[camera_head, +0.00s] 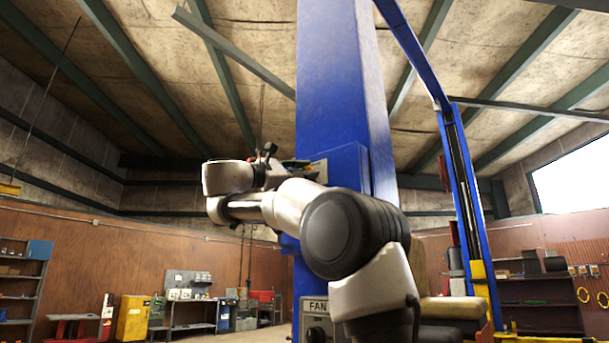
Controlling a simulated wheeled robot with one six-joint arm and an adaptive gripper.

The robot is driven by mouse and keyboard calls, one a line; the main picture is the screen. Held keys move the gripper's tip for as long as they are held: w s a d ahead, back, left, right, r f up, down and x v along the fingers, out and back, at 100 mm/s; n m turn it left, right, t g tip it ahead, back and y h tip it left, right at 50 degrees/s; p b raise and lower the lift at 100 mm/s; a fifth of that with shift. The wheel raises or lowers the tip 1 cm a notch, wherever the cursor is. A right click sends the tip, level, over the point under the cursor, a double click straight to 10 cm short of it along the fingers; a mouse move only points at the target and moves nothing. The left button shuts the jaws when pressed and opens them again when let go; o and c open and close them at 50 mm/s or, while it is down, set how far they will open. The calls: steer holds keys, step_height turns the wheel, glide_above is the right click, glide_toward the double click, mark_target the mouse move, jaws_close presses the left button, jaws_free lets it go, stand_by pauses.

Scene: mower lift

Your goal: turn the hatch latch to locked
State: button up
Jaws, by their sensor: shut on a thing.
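A blue lift column (340,80) stands in the middle of the view. A blue box (349,168) is fixed to it, with a small light-grey plate (320,170) on its left face. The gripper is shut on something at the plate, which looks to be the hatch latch. The latch itself is too small and covered to make out, so I cannot tell its angle.
A panel marked FAN (315,307) sits lower on the column. A yellow cabinet (133,318) and workbench stand back left.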

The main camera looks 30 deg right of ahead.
steer(key=shift+w+r+m+g+y, duration=0.1)
steer(key=shift+m+g+y, duration=0.3)
steer(key=shift+m, duration=0.95)
steer(key=shift+r+m+g+y, duration=0.15)
steer(key=shift+m+y, duration=0.4)
steer(key=shift+m, duration=0.85)
steer(key=shift+w+f+m+g+y, duration=0.1)
steer(key=shift+m+g+y, duration=0.3)
steer(key=shift+m, duration=0.95)
steer(key=shift+s, duration=0.1)
steer(key=o, duration=1.1)
steer(key=shift+c, duration=0.2)
steer(key=shift+a+r, duration=0.1)
steer(key=a, duration=0.7)
steer(key=shift+a, duration=0.15)
steer(key=shift+w+m, duration=0.2)
steer(key=shift+m, duration=0.1)
